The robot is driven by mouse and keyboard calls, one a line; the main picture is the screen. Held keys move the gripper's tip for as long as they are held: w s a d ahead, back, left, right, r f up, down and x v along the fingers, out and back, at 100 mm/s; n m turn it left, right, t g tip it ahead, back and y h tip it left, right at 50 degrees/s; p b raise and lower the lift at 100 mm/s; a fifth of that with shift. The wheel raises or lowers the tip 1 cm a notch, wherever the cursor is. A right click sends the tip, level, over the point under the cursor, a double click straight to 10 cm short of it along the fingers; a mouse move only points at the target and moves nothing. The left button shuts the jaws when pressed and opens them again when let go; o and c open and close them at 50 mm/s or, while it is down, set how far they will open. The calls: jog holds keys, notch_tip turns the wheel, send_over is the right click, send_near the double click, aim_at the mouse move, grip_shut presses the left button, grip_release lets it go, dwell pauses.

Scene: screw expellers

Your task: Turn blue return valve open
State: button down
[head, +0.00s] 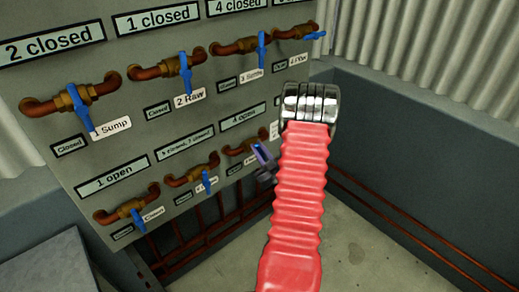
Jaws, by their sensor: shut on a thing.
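A grey panel (120,140) carries two rows of valves on copper pipes, each visible handle blue. In the lower row, the third valve (240,148) sits under a "4 open" plate (243,117). My gripper (262,160) is at this valve, shut on its blue handle (259,151). My red-sleeved arm hides the panel's lower right and part of the gripper. I cannot read this valve's name label, so I cannot tell whether it is the return valve.
Upper-row valves include 1 Sump (78,100) and 2 Raw (181,70), with handles pointing down. Two lower-row valves, left (128,208) and middle (198,172), stand beside the held one. Copper pipes (180,240) run below. Concrete floor (375,245) is clear at right.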

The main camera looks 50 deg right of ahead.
jog(key=c, duration=1.7)
grip_release()
jog(key=shift+c, duration=0.2)
jog(key=shift+s, duration=0.1)
jog(key=v, duration=1.3)
jog(key=shift+s+a, duration=0.15)
jog(key=shift+s, duration=0.15)
jog(key=shift+c, duration=0.5)
